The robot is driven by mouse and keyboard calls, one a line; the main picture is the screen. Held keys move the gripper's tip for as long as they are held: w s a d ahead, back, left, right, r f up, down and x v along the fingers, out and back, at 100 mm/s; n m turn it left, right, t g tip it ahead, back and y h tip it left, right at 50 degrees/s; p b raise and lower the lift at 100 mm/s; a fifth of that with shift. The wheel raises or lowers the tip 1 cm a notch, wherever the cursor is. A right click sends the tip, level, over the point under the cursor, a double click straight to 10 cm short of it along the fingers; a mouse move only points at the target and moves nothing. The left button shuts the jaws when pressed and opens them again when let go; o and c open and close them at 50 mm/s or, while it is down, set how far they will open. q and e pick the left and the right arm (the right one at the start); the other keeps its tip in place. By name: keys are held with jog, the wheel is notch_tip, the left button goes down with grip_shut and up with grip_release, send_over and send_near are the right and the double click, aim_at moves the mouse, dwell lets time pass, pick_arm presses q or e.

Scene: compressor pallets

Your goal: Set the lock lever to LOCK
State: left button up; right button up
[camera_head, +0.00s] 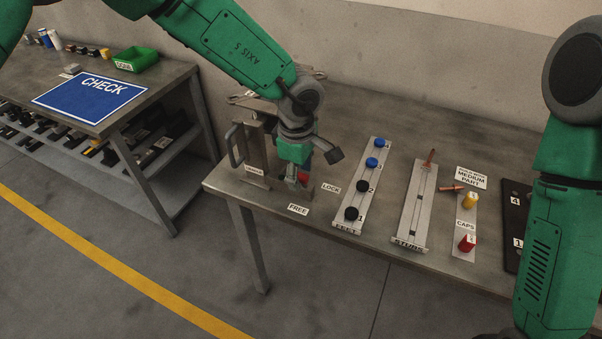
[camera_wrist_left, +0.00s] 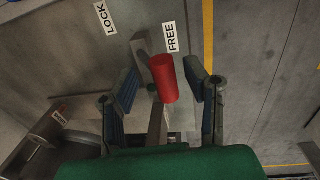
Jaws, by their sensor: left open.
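The lock lever (camera_wrist_left: 163,78) has a red cylindrical grip and a grey metal arm. In the left wrist view its red end lies beside the FREE label (camera_wrist_left: 171,37), away from the LOCK label (camera_wrist_left: 105,18). My left gripper (camera_wrist_left: 164,88) is open, with one finger on each side of the red grip and visible gaps between. In the head view my left gripper (camera_head: 304,172) points down at the table corner and mostly hides the lever; a bit of red shows (camera_head: 303,178). The FREE label (camera_head: 298,209) and LOCK label (camera_head: 331,188) lie nearby. My right gripper is out of view.
A metal fixture with a handle (camera_head: 236,146) stands just left of my left gripper. To the right are a rail with black and blue caps (camera_head: 348,222), a second rail (camera_head: 411,222) and yellow and red parts. A side table with a CHECK mat (camera_head: 90,97) stands left.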

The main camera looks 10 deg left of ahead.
pick_arm(q)
jog(key=shift+a+f, duration=0.15)
jog(key=shift+f, duration=0.15)
jog(key=shift+a+f, duration=0.15)
jog(key=shift+a, duration=0.2)
jog(key=shift+d, duration=0.2)
grip_shut()
jog(key=shift+d, duration=0.1)
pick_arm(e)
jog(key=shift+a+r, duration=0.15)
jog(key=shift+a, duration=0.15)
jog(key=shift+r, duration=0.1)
